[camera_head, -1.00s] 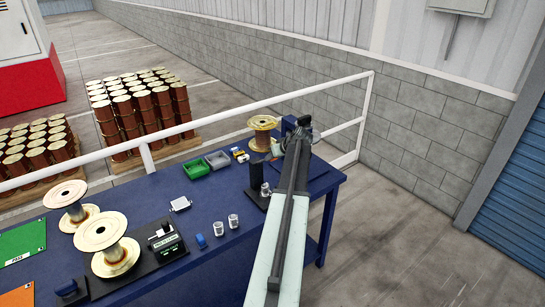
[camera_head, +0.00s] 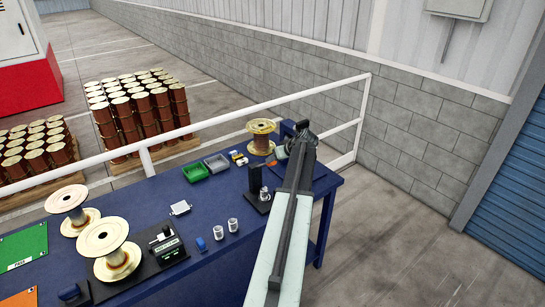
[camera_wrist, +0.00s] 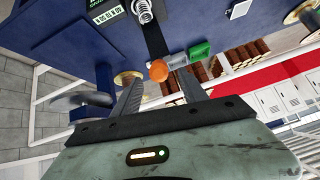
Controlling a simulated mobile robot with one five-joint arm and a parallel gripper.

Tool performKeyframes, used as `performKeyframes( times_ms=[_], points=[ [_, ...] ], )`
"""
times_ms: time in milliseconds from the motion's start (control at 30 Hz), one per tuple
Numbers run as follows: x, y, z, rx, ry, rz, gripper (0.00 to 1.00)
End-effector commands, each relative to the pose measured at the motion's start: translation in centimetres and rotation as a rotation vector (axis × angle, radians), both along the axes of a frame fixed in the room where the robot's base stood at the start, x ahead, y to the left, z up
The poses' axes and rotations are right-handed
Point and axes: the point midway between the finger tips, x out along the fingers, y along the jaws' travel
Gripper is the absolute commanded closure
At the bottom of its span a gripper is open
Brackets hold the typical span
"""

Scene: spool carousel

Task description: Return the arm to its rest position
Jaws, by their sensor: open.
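My arm reaches forward over the right end of the blue table (camera_head: 130,202). Its far end (camera_head: 303,135) is near the table's back right corner, where the fingers are hard to make out. In the wrist view my gripper (camera_wrist: 160,77) has its two dark fingers spread apart. An orange round thing (camera_wrist: 159,71) shows between the fingertips, beyond them; I see no contact. In the head view a small orange bit (camera_head: 271,162) shows beside the arm, near a black stand (camera_head: 256,182).
Spools stand at the back right (camera_head: 261,133) and left (camera_head: 68,198); another (camera_head: 109,243) sits by a black device (camera_head: 165,243). Green (camera_head: 195,172) and grey (camera_head: 216,163) bins sit on the table. A white railing (camera_head: 230,117) runs behind it. Open floor (camera_head: 400,240) lies right.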

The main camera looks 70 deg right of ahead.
Motion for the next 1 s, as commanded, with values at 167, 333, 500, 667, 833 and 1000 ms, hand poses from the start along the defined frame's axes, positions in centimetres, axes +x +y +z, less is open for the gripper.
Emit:
performKeyframes(
  times_ms=[167, 333, 500, 667, 833, 1000],
  points=[
    [-1.7, 1.0, 2.3, 0.000, -0.001, -0.001, 0.49],
    [-1.8, 0.9, 2.0, 0.000, -0.001, -0.001, 0.49],
    [-1.8, 0.9, 2.0, 0.000, -0.001, -0.001, 0.49],
    [-1.4, 1.1, 2.0, 0.002, 0.000, 0.003, 0.49],
    [5.2, 5.9, 1.2, 0.048, 0.029, 0.079, 0.49],
    [16.0, 16.3, -0.2, 0.130, 0.106, 0.211, 0.49]
  ],
)
